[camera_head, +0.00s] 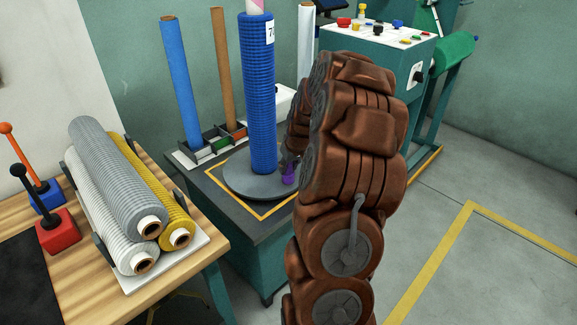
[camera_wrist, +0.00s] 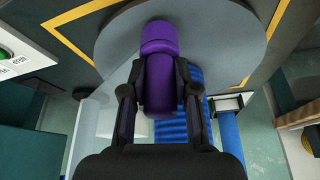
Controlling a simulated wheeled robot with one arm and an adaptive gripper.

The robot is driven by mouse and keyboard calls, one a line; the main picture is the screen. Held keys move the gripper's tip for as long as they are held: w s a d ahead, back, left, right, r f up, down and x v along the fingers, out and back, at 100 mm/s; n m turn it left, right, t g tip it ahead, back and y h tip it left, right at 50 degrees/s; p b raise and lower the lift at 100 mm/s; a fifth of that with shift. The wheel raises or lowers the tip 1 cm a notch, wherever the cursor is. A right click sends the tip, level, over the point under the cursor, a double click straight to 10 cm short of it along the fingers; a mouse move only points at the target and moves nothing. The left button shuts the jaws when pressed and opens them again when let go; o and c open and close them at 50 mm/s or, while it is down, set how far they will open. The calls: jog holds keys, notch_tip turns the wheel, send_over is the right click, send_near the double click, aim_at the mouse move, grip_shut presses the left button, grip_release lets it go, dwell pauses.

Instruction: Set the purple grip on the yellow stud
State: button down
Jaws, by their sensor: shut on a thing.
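The purple grip (camera_head: 288,175) shows small beside my brown arm, low by the grey round plate. In the wrist view the purple grip (camera_wrist: 158,38) fills the upper middle, with a rounded cap end and a narrower body. My gripper (camera_wrist: 160,82) is shut on its body, one dark finger on each side. The cap end points away from the palm, over the grey plate; I cannot tell whether it touches it. In the head view my arm mostly hides the gripper. I cannot make out the yellow stud for certain; small yellow parts show on the teal machine's top.
The grey round plate (camera_head: 236,187) bears a tall blue mesh roll (camera_head: 258,110) close to my gripper. Behind stand a blue roll (camera_head: 181,85) and a brown tube (camera_head: 229,70). A teal machine (camera_head: 385,50) is behind my arm. Mesh rolls lie on the wooden table (camera_head: 95,285) at left.

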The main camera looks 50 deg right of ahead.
jog(key=shift+f+b, duration=0.3)
jog(key=shift+f, duration=0.5)
jog(key=c, duration=0.8)
grip_release()
jog(key=shift+r, duration=0.1)
jog(key=v, duration=1.1)
jog(key=shift+r, duration=0.4)
jog(key=shift+s, duration=0.15)
jog(key=shift+a, duration=0.15)
